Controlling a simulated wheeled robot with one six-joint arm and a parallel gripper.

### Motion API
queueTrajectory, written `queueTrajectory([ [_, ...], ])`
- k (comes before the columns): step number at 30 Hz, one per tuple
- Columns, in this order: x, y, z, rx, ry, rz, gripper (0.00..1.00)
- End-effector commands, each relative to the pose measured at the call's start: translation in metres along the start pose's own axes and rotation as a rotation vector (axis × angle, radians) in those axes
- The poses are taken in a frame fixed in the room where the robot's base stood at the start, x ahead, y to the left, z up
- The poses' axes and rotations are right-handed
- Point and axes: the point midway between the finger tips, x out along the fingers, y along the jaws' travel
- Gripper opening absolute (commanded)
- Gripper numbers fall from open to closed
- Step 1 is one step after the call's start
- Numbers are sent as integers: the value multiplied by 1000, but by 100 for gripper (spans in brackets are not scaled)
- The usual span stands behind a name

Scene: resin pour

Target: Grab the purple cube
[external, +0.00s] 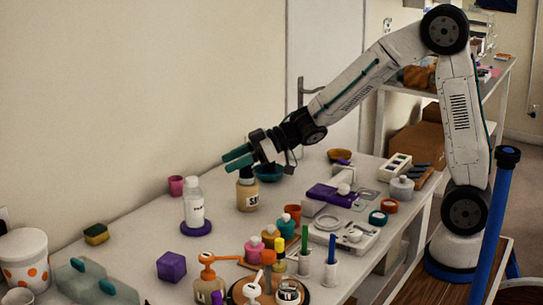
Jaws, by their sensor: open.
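The purple cube (171,266) sits on the white table near the front left in the external view, with no object touching it that I can see. My gripper (237,158) has green fingers and is open. It is high above the table, up and to the right of the cube in the picture, pointing left. The fingers are above a tan-labelled bottle (247,190) and hold nothing.
Bare table surrounds the cube.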

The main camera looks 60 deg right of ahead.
Motion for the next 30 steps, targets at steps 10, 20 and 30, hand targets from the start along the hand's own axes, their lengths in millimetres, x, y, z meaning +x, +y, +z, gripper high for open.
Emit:
queueTrajectory([
  [10, 0, 0, 0, 0, 0, 0, 73],
  [20, -14, 0, -33, -6, 5, 2, 73],
  [30, -39, 0, -94, -3, 3, 0, 73],
])
